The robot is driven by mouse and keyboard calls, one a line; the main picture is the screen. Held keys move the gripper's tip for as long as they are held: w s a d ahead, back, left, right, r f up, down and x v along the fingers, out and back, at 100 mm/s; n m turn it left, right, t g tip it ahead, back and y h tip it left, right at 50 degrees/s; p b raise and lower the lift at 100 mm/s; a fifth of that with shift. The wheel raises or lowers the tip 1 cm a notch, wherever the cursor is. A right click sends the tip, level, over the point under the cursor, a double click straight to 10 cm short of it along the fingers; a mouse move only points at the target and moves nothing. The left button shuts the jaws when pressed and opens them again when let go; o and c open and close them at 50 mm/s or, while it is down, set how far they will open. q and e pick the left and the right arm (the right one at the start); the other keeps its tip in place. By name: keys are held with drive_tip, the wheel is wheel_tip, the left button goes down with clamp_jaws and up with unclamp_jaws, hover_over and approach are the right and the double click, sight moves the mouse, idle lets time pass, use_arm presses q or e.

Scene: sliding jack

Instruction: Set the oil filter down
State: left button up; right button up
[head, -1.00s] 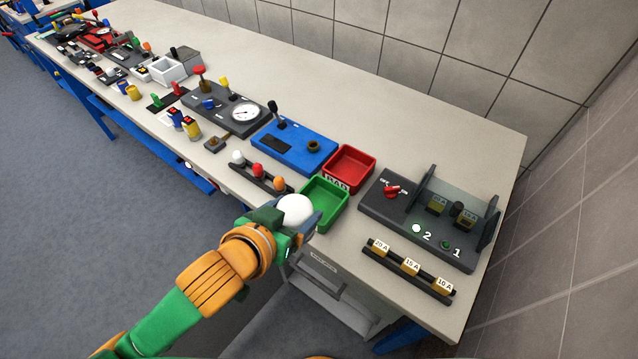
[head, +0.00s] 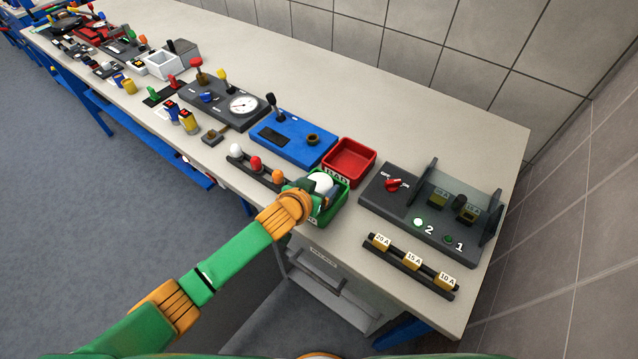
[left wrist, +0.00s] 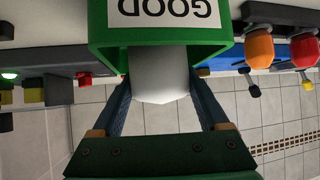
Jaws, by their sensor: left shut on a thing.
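The oil filter, a white rounded piece (head: 321,183), is at the green bin (head: 337,203), within its outline in the head view. My left gripper (head: 324,190) is shut on it. In the left wrist view the filter (left wrist: 160,80) sits between the two blue-grey fingers, with the bin's front wall (left wrist: 210,50) and its upside-down GOOD label beside it. How deep the filter is in the bin cannot be told. My right gripper is not in view.
A red bin (head: 350,158) stands just behind the green one. A dark fuse panel (head: 400,211) with a clear shield is to the right, and a rack of fuses (head: 411,262) lies in front of it. A blue panel (head: 290,140) and a rack of coloured bulbs (head: 256,164) are to the left.

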use_arm(q)
drive_tip(key=shift+f, duration=0.1)
drive_tip(key=o, duration=1.5)
drive_tip(key=shift+d, duration=0.1)
drive_tip(key=shift+r, duration=0.2)
drive_tip(key=shift+s+r, duration=0.1)
drive_tip(key=shift+s, duration=0.05)
drive_tip(key=p+v, duration=0.1)
drive_tip(key=v, duration=1)
drive_tip(key=shift+s+a+r, duration=0.2)
drive_tip(key=shift+s+a, duration=0.05)
